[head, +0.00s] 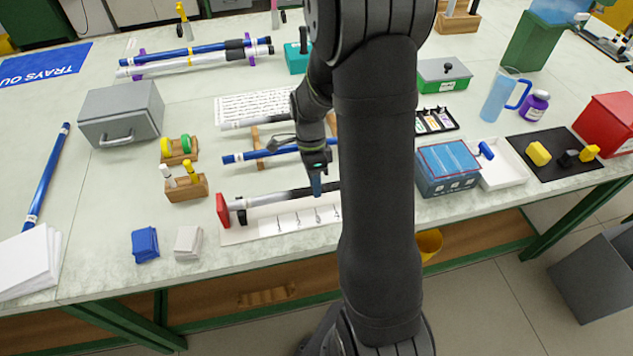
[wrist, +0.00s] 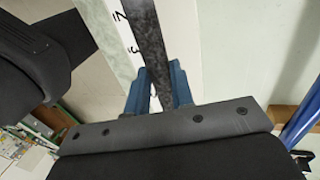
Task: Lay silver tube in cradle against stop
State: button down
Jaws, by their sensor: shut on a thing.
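The silver tube (head: 270,200) has a silver left part and a dark mottled right part. It lies lengthwise over a white numbered strip (head: 295,221), at the cradle. A black cradle support (head: 242,217) shows under its left part. The red stop (head: 222,210) stands at the tube's left end; I cannot tell whether they touch. My gripper (head: 316,186) is shut on the dark part of the tube. In the wrist view, the blue fingers (wrist: 159,85) sit on both sides of the dark part (wrist: 150,45). My arm hides the tube's right end in the head view.
Behind the cradle, a wooden rack holds a blue tube (head: 245,156) and another silver tube (head: 250,122). A wooden block with pens (head: 186,188) stands left of the stop. Blue cloths (head: 145,245) and pale cloths (head: 188,242) lie at the front. A blue box (head: 447,168) stands right.

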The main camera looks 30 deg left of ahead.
jog(key=shift+s+a, duration=0.2)
jog(key=shift+a, duration=0.05)
jog(key=c, duration=1.2)
grip_release()
jog(key=shift+o, duration=0.2)
jog(key=shift+r, duration=0.1)
jog(key=v, duration=1.7)
jog(key=x, duration=1.7)
